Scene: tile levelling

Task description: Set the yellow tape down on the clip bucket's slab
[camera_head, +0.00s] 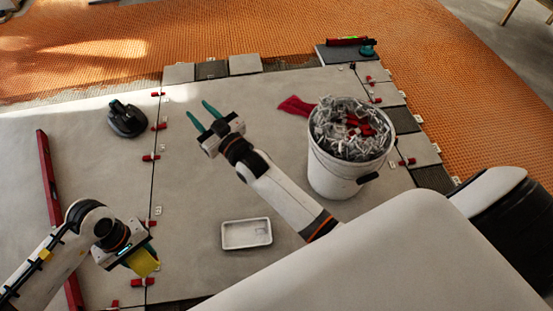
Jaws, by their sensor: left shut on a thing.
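The yellow tape (146,264) is at the lower left of the head view, partly hidden by my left gripper (138,257), which is shut on it. Tape and gripper appear beside the seam between two large grey slabs; their height above the surface is hard to tell. The clip bucket (335,177), white and full of grey and red clips, stands upright at the right of the right-hand slab (205,190). My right gripper (197,114) is open and empty over the upper left of that slab, its teal fingers spread apart.
A white tray (246,234) lies at the slab's front middle. A red cloth (296,106) lies beside the bucket. A dark tool (126,119) and a long red level (47,180) lie on the left slab (95,195). Red clips line the seam. Bare slab shows left of the tray.

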